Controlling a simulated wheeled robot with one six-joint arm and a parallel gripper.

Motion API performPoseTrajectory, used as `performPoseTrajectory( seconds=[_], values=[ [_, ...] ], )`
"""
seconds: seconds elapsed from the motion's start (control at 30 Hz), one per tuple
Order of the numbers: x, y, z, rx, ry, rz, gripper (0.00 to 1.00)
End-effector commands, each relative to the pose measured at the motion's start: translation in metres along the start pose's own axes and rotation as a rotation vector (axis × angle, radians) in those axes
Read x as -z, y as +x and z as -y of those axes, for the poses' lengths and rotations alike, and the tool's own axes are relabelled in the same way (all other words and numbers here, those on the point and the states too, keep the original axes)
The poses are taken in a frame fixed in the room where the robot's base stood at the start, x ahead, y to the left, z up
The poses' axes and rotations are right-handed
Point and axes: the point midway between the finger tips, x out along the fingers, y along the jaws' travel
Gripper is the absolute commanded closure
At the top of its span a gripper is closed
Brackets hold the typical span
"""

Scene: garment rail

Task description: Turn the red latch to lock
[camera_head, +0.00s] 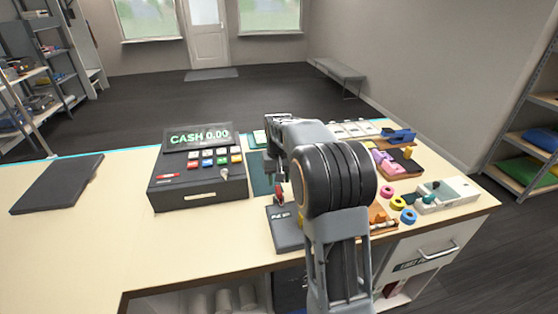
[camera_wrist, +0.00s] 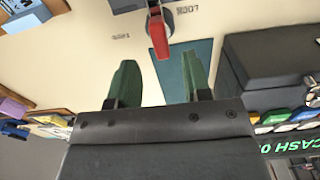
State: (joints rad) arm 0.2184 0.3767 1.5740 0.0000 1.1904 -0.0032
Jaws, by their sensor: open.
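The red latch (camera_wrist: 158,38) shows at the top of the wrist view, a narrow bar hanging down from a grey pivot. A small LOCK label (camera_wrist: 187,10), upside down, is to its right. A second small label (camera_wrist: 121,37), too blurred to read surely, is to its left. My gripper (camera_wrist: 158,76) is open and empty, its two green-tipped fingers pointing toward the latch. The latch's free end lies just beyond the fingertips, apart from them. In the head view the red latch (camera_head: 278,192) is small, below my gripper (camera_head: 271,172), and partly crowded by my arm.
A cash register (camera_head: 197,168) stands left of the latch, and its dark body (camera_wrist: 268,62) is close in the wrist view. A dark block with lettering (camera_head: 284,236) is at the counter's front. Coloured rings (camera_head: 397,203) and trays lie right. The counter's left front (camera_head: 95,245) is clear.

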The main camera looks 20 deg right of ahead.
Motion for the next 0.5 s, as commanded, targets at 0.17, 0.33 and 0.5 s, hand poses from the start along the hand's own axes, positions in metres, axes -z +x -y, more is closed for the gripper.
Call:
performPoseTrajectory(
  seconds=[0.17, 0.33, 0.5],
  values=[
    [0.0, -0.038, 0.0, 0.0, 0.0, -0.004, 0.55],
    [0.0, -0.065, 0.0, 0.0, 0.001, -0.002, 0.55],
    [0.0, -0.081, 0.0, 0.0, 0.001, -0.001, 0.55]
  ],
)
